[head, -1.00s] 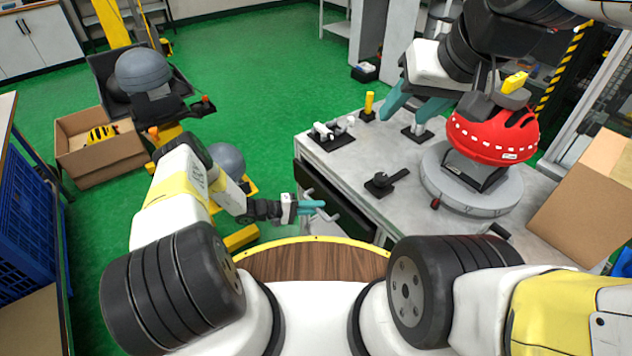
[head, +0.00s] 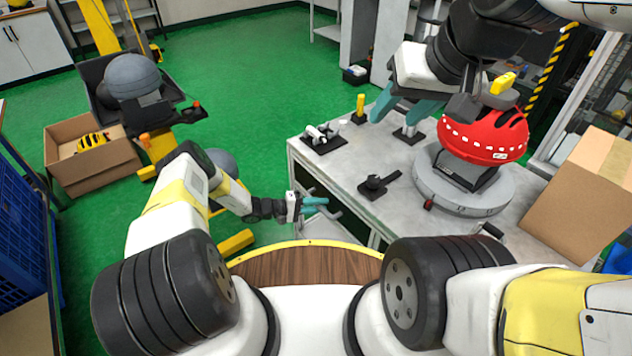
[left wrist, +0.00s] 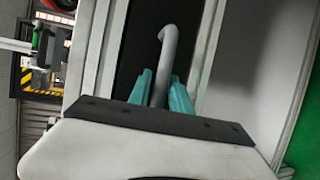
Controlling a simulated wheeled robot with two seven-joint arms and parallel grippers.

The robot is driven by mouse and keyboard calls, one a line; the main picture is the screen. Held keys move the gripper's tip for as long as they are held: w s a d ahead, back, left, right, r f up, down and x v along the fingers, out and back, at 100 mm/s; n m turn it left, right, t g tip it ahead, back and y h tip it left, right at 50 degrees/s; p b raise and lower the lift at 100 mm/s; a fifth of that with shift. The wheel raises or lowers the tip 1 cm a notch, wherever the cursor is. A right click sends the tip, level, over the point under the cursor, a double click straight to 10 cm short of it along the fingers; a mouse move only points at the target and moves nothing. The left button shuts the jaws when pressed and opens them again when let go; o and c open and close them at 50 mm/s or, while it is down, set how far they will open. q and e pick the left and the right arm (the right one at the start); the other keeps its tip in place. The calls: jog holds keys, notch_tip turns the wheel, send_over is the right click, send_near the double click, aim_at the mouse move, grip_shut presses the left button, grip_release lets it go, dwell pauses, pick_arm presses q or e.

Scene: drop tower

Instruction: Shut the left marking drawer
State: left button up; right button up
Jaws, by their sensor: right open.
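The grey work table (head: 352,160) stands at centre right. The dark front of its left drawer (left wrist: 132,45) shows between pale frame strips in the left wrist view; it looks about level with them, but its exact depth is hard to tell. A grey bar handle (left wrist: 168,50) rises from that front. My left gripper (head: 315,205) is at the handle, in front of the table; its teal fingers (left wrist: 162,92) stand on both sides of the bar and appear closed against it. My right gripper (head: 402,108) is open and empty above the table.
On the table are a red dome on a round grey base (head: 485,135), a black clamp-like part (head: 380,184), a white fitting (head: 322,138) and a yellow peg (head: 360,105). A cardboard box (head: 582,200) stands at right. Green floor (head: 245,85) is open behind.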

pick_arm(q)
jog(key=shift+o, duration=0.7)
jog(key=shift+r, duration=0.1)
jog(key=v, duration=0.7)
jog(key=shift+s+a, duration=0.15)
jog(key=shift+a, duration=0.25)
